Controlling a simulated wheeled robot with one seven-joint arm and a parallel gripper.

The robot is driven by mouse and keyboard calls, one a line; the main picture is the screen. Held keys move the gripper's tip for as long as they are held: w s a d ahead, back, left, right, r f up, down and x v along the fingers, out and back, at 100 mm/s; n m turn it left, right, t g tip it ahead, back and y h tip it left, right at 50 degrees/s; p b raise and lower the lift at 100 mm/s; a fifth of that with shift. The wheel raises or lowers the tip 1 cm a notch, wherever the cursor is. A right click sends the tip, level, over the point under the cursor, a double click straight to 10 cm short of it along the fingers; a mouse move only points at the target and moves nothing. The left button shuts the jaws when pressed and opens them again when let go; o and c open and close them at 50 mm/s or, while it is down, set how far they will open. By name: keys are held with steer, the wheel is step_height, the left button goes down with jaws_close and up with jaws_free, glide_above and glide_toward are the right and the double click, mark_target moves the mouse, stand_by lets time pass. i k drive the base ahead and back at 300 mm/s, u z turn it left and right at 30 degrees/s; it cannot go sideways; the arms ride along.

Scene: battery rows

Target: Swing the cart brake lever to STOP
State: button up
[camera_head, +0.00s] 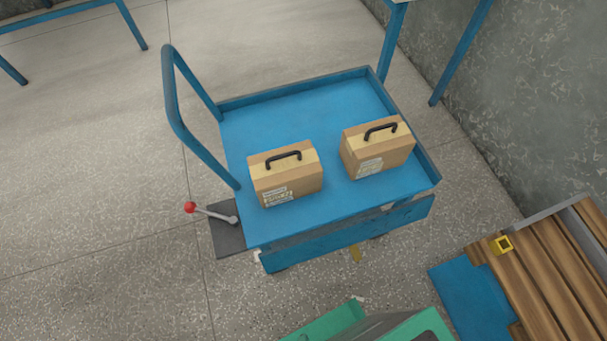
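The blue cart (290,112) stands in the middle of the view, its push handle (174,110) rising at its left end. The brake lever (212,214) is a thin grey rod with a red ball knob (190,207). It sits over a dark grey plate (228,240) at the cart's near left corner. The rod points left, away from the cart, with the knob out past the plate's edge. I can make out no STOP marking. My gripper is not in view.
Two cardboard boxes with black handles, one left (285,174) and one right (377,147), stand on the cart. A wooden slatted pallet (540,290) lies at the lower right, with a green object (330,320) at the bottom edge. The floor left of the lever is clear.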

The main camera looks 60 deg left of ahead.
mark_target(188, 207)
steer(key=u, duration=2.5)
steer(key=k, duration=1.55)
steer(key=z, duration=0.3)
steer(key=i, duration=1)
